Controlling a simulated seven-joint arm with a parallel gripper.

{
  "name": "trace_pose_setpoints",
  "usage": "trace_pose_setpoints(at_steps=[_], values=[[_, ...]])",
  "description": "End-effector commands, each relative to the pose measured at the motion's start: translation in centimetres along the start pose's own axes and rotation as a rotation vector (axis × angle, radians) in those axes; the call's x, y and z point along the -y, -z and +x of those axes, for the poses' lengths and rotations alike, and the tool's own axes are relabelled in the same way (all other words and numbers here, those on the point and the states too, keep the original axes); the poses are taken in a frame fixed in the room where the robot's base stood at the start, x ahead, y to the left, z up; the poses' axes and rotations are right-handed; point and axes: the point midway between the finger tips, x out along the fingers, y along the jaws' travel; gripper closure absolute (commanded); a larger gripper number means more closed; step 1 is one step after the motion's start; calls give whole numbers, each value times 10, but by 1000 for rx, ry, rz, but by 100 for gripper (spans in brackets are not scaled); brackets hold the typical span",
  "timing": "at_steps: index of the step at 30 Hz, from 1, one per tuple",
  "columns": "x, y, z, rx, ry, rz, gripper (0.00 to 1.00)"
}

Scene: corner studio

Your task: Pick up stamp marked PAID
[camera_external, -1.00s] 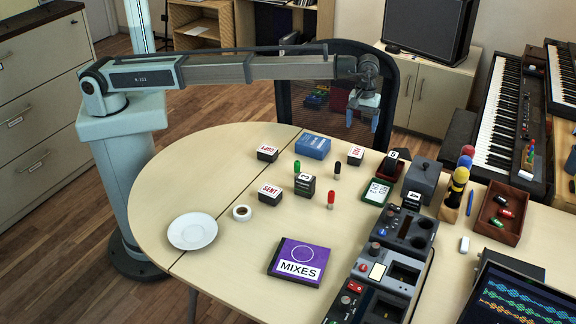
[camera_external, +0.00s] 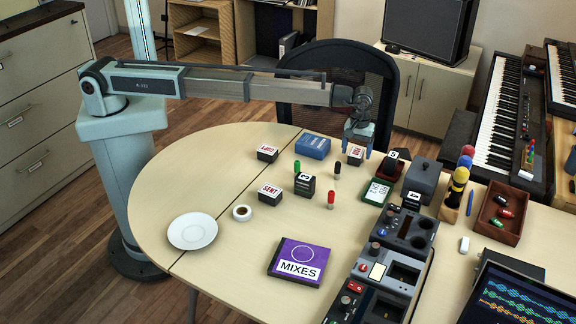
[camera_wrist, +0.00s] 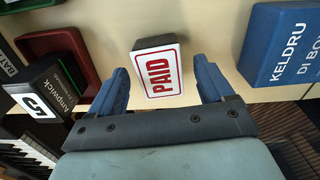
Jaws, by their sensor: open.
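The stamp marked PAID (camera_wrist: 158,74) has a white top with red letters and a dark body. In the wrist view it lies between the two blue fingers of my gripper (camera_wrist: 165,85), with a gap on both sides. In the external view the PAID stamp (camera_external: 355,152) stands near the far edge of the table. My gripper (camera_external: 359,140) is open, pointing down, with its fingers around the stamp's place and partly in front of it. I cannot tell exactly how low the fingertips are.
A blue box (camera_external: 313,147) stands just left of the stamp. A black marker (camera_external: 337,172) stands in front.

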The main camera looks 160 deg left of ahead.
Motion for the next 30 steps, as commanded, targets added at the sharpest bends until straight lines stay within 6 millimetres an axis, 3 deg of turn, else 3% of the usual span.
trace_pose_setpoints(at_steps=[4, 12, 30], values=[[0, 0, 18, 0, 2, 0, 19], [0, 0, 22, 0, 0, 0, 19], [0, 0, 22, 0, 0, 0, 75]])
